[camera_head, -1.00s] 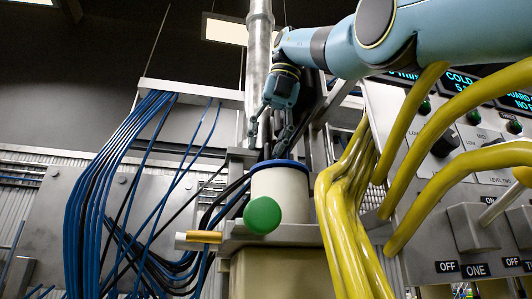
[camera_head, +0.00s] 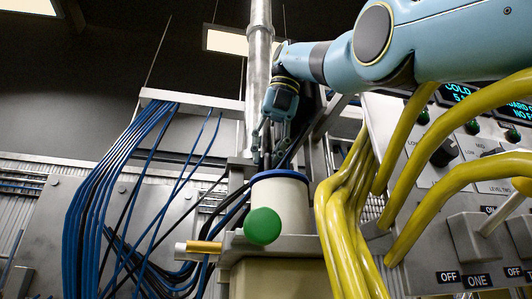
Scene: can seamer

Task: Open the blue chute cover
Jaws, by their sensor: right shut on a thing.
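The white cylinder with a blue rim, which I take to be the chute with the blue chute cover (camera_head: 279,174), stands in the middle of the head view. A green round knob (camera_head: 262,226) sits on its front. My right gripper (camera_head: 268,160) points down from my blue arm, at the top of the cylinder near the far edge of the blue rim. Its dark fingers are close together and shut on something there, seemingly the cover. The fingertips and the contact are partly hidden behind the rim. The cover looks flat on the cylinder. My left gripper is not in view.
Thick yellow hoses (camera_head: 345,225) run just right of the cylinder, under my right arm. Blue cables (camera_head: 88,200) hang at left. A metal pipe (camera_head: 259,70) rises behind the gripper. A control panel (camera_head: 440,150) with knobs and switches stands at right.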

